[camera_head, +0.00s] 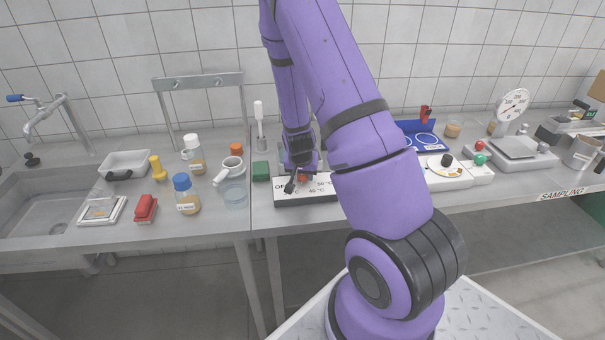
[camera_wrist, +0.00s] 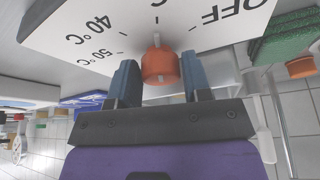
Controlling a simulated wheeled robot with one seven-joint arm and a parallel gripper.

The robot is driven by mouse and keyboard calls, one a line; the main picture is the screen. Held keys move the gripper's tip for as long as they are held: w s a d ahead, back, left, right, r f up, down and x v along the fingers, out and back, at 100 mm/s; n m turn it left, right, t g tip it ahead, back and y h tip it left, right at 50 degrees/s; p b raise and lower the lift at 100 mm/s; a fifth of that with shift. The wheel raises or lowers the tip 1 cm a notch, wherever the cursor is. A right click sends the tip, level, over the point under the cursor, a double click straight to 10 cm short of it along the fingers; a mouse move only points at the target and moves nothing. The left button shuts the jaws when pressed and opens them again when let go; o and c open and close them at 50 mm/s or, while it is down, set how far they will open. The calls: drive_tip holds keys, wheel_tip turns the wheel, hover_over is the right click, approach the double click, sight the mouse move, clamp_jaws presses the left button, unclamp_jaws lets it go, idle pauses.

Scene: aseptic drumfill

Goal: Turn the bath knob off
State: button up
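The bath knob (camera_wrist: 160,66) is a round orange knob on a white panel (camera_wrist: 105,22) in the wrist view. The panel carries OFF on the right and °C marks, including 40 °C and 50 °C, on the left. A pale mark shows at the knob's upper edge; its exact setting is unclear. In the head view my gripper (camera_head: 299,177) is at the white bath front (camera_head: 312,193), where my arm hides part of the panel.
A green block (camera_head: 261,171) and a glass beaker (camera_head: 234,193) stand left of the bath. A blue-capped bottle (camera_head: 187,194) and red-handled item (camera_head: 146,208) are farther left, near the sink (camera_head: 40,205). A white stirrer plate (camera_head: 446,171) and a scale (camera_head: 517,147) stand right.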

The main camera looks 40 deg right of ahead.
drive_tip(key=c, duration=0.5)
drive_tip(key=shift+o, duration=0.2)
drive_tip(key=shift+m, duration=0.3)
drive_tip(key=m, duration=0.1)
drive_tip(key=m+g, duration=0.1)
drive_tip(key=m, duration=0.1)
drive_tip(key=shift+w+a+m+h, duration=0.2)
drive_tip(key=shift+m+h, duration=0.1)
drive_tip(key=shift+h, duration=0.1)
drive_tip(key=shift+w+d+m+g, duration=0.1)
drive_tip(key=shift+m+g, duration=0.5)
drive_tip(key=shift+m, duration=0.7)
drive_tip(key=shift+w+m+g, duration=0.1)
drive_tip(key=shift+m+g, duration=0.5)
drive_tip(key=shift+m, duration=0.7)
drive_tip(key=o, duration=0.9)
drive_tip(key=shift+s, duration=0.1)
